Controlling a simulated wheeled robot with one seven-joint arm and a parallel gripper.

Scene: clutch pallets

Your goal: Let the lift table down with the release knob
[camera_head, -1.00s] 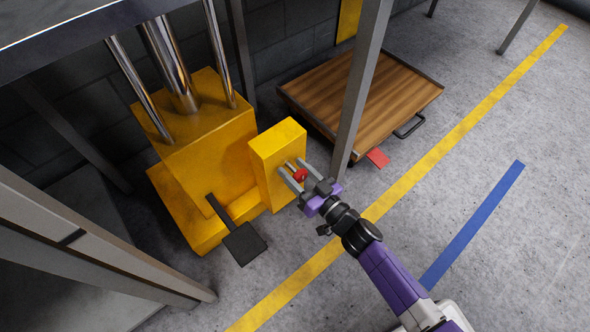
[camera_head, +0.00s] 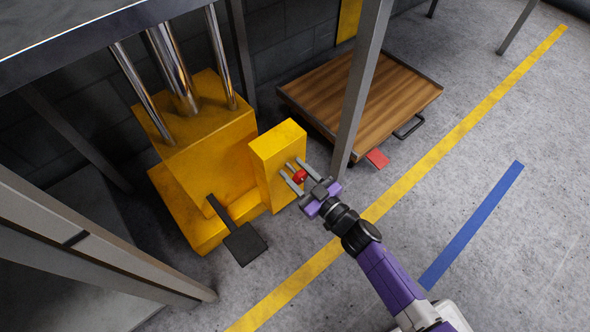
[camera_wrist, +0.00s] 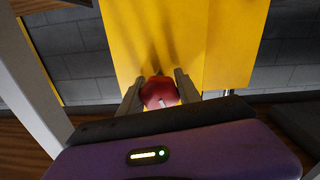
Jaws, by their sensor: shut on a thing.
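The red release knob (camera_head: 299,176) sticks out from the front of a yellow box (camera_head: 278,150) on the lift table's yellow base. My gripper (camera_head: 296,179) is shut on the knob, one finger on each side. In the wrist view the red knob (camera_wrist: 159,92) sits between the two grey fingers (camera_wrist: 158,96), in front of the yellow face. The lift table's dark top (camera_head: 60,40) shows at the upper left, above shiny metal columns (camera_head: 172,68). A black foot pedal (camera_head: 243,243) is low at the front of the base.
A grey post (camera_head: 359,90) stands just behind my gripper. A wooden platform cart (camera_head: 365,88) with a red pedal (camera_head: 377,158) stands beyond it. Slanted grey beams (camera_head: 90,245) are at the lower left. The floor to the right is open, with yellow (camera_head: 450,140) and blue lines (camera_head: 473,225).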

